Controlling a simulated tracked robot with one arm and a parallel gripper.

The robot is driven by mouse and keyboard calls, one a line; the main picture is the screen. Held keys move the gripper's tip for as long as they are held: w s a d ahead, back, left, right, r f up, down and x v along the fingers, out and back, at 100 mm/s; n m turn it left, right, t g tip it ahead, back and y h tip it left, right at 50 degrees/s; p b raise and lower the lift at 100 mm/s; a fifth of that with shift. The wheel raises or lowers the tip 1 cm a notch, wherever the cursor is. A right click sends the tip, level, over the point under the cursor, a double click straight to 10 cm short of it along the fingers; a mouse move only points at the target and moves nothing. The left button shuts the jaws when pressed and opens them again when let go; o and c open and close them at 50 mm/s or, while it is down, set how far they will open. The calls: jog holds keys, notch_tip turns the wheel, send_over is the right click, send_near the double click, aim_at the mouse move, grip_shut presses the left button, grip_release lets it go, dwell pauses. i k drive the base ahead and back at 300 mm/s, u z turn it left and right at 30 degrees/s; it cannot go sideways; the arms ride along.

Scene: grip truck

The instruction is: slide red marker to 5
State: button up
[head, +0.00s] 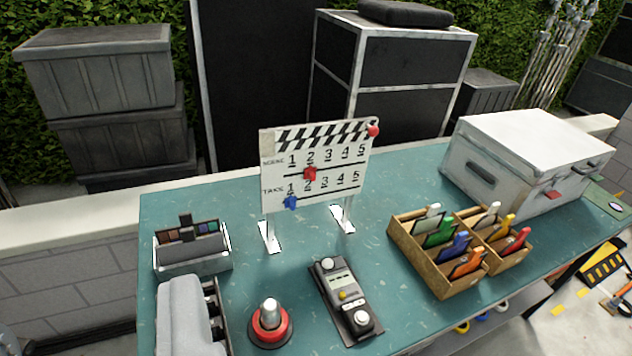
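A white clapperboard (331,165) stands upright on two feet on the teal table. It has a SCENE row and a TAKE row, each numbered 1 to 5. The red marker (309,173) sits on the black line under the SCENE row, at about the 2. A blue marker (290,203) sits on the line under the TAKE row, at about the 1. A red knob (374,130) is at the board's top right corner. My gripper is not in view.
A wooden organizer (437,272) with coloured cards and a white case (525,160) stand right of the board. A black control box (345,298) and a red-based button (270,325) lie in front. A small tray (193,262) stands left. The teal table (385,205) is clear around the board's right side.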

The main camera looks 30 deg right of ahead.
aim_at(309, 172)
jog(key=z, duration=0.45)
jog(key=i, duration=0.85)
jog(key=z, duration=0.15)
